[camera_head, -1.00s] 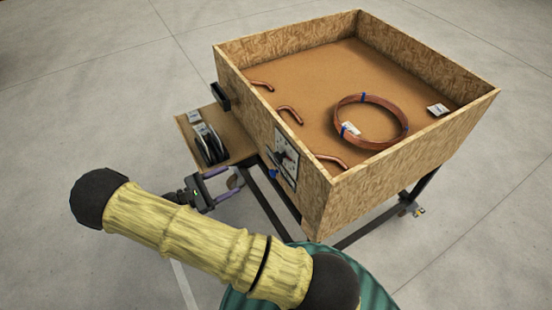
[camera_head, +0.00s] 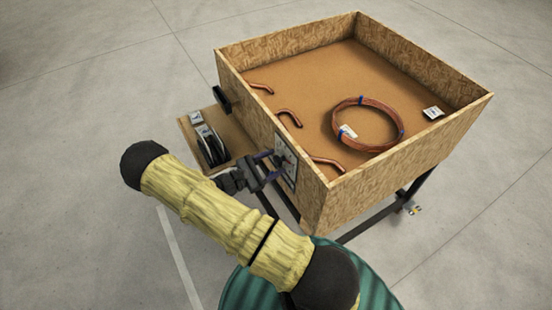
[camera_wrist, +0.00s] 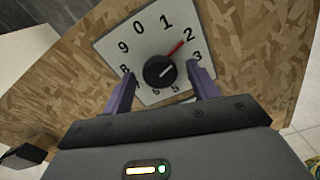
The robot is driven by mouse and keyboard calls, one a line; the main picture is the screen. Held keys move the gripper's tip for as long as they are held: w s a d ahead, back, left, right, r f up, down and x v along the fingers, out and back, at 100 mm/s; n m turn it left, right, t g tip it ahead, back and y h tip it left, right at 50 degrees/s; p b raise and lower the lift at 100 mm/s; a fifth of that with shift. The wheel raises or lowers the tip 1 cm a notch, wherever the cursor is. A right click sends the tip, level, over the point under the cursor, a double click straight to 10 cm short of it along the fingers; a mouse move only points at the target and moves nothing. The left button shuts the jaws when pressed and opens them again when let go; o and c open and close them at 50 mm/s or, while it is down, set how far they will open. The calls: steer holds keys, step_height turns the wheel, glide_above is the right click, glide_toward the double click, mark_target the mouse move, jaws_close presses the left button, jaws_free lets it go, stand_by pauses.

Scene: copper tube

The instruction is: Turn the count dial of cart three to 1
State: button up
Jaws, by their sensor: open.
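The count dial is a black knob (camera_wrist: 159,71) with a red pointer on a white plate (camera_wrist: 110,45) marked with digits. In the wrist view the red pointer lies toward the 2. The plate also shows on the side of the wooden cart box (camera_head: 313,199) in the head view, partly covered by my gripper. My gripper (camera_wrist: 163,88) is open, with one purple finger at each side of the knob's lower part. I see a gap between each finger and the knob; whether the fingertips reach the plate I cannot tell.
The box holds a copper coil (camera_head: 338,118), several short bent copper tubes and a small white label (camera_head: 433,113). A black handle (camera_head: 222,99) sticks out left of the dial. A side shelf (camera_head: 190,132) carries dark discs (camera_head: 211,145).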

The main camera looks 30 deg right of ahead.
steer(key=shift+d, duration=0.85)
steer(key=c, duration=1)
steer(key=shift+n, duration=0.5)
steer(key=n, duration=0.2)
steer(key=shift+n, duration=2)
